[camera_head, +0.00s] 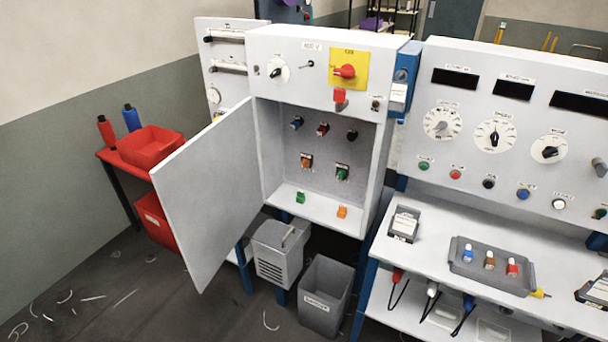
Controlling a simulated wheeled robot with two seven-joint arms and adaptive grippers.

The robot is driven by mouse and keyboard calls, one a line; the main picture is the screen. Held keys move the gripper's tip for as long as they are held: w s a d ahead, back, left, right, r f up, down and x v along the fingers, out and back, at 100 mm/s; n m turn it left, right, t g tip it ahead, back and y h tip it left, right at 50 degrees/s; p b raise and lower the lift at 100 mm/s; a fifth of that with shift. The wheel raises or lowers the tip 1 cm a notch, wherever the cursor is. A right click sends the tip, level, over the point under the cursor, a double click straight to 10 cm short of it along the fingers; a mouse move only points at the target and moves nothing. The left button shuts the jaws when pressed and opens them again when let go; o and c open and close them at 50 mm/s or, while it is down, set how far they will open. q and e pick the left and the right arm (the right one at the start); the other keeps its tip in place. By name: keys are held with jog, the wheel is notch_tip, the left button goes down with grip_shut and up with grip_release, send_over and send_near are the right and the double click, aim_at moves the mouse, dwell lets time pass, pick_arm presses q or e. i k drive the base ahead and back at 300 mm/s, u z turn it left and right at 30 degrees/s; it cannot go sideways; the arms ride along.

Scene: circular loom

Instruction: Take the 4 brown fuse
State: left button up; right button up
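A brown fuse (489,261) with a pale top stands upright in a grey tray (492,281) on the right workbench. A blue fuse (468,254) stands to its left and a red fuse (512,267) to its right in the same tray. Any number on the brown fuse is too small to read. Neither of my grippers shows in the head view.
A white cabinet stands left of the bench, its door (210,195) swung open to the left. A small grey device (404,224) sits left of the tray, with bare bench between. A control panel (510,130) rises behind.

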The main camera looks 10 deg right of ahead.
aim_at(489, 262)
jog(key=z, duration=1.7)
jog(key=k, duration=0.25)
jog(key=u, duration=0.05)
